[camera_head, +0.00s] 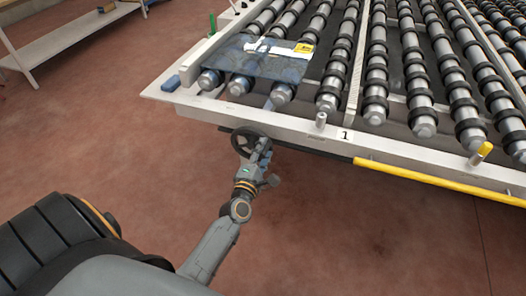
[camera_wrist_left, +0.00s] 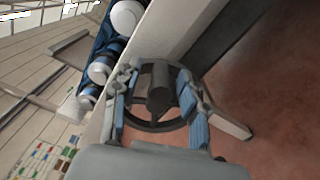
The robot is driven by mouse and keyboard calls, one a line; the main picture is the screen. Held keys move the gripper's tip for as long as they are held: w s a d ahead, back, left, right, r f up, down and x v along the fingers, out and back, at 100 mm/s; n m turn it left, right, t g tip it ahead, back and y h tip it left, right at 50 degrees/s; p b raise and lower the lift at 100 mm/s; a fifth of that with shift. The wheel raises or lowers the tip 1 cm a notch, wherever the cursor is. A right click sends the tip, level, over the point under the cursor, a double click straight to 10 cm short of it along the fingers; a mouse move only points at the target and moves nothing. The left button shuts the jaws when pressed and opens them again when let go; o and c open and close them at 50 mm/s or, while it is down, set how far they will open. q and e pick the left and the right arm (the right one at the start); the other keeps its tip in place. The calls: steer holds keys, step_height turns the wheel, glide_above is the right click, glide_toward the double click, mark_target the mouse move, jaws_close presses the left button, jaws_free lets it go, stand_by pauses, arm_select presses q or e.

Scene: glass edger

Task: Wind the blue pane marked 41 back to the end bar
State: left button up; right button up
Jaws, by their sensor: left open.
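The blue pane (camera_head: 276,66) lies flat on the rollers at the left end of the machine. It carries a white label and a yellow label; I cannot read a number on it. A pale bar (camera_head: 213,47) runs along the left end, close beside the pane; I cannot tell whether they touch. A dark handwheel (camera_head: 235,146) sits under the front rail. My left gripper (camera_head: 262,150) is at the wheel. In the left wrist view, the open fingers (camera_wrist_left: 157,100) stand either side of the wheel's dark hub (camera_wrist_left: 158,82), with the rim (camera_wrist_left: 150,127) between them. My right gripper is not in view.
The front rail (camera_head: 290,128) bears a plate marked 1 (camera_head: 345,135). A yellow bar (camera_head: 430,184) juts along its right part. A small blue block (camera_head: 171,83) sits on the left corner. A pale bench (camera_head: 75,42) stands at the back left. The floor in front is clear.

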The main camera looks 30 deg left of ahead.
arm_select(q)
steer(key=v, duration=1.2)
stand_by(0.7)
